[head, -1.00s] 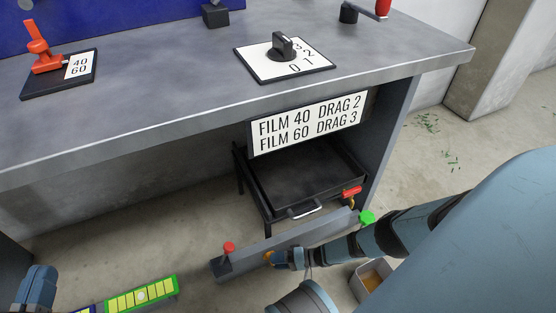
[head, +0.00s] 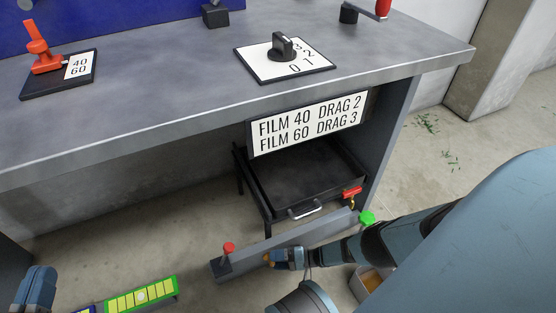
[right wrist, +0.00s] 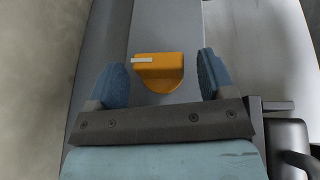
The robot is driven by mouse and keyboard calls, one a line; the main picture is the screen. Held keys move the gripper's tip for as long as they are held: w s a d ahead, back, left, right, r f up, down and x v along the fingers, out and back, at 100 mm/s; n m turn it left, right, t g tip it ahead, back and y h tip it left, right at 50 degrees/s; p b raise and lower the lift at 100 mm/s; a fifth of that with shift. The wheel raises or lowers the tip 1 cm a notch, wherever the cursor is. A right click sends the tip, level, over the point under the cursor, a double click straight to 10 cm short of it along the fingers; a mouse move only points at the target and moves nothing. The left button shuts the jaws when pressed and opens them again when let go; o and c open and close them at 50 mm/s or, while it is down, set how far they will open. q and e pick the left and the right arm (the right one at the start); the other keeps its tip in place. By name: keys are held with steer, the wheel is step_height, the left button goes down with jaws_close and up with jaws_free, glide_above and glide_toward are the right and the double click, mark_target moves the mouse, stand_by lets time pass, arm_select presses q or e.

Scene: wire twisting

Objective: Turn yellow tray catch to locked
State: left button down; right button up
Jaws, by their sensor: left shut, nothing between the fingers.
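The yellow-orange tray catch (right wrist: 158,72) is a knob with a white mark, on a grey rail, in the right wrist view. The white mark points left. In the head view the catch (head: 267,260) is a small orange spot, partly hidden by my right gripper. My right gripper (right wrist: 165,80) is open, with a finger on either side of the catch and gaps beside it. In the head view my right gripper (head: 279,258) is at the grey rail's front. My left gripper (head: 38,284) is shut and empty at the lower left.
The dark tray (head: 305,178) with a light handle sits under the grey bench (head: 180,85). The grey rail (head: 250,255) runs before it, with a red knob (head: 229,247) and a green knob (head: 367,217). A red catch (head: 352,192) is at the tray's right corner.

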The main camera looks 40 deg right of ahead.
steer(key=shift+s, duration=0.15)
arm_select(q)
steer(key=shift+s+d+f+n+y+p, duration=0.15)
steer(key=shift+n+y+p, duration=0.15)
steer(key=shift+p, duration=0.15)
arm_select(e)
steer(key=v, duration=1.3)
steer(key=shift+d, duration=0.35)
arm_select(q)
steer(key=shift+r, duration=0.2)
arm_select(e)
steer(key=shift+s, duration=0.15)
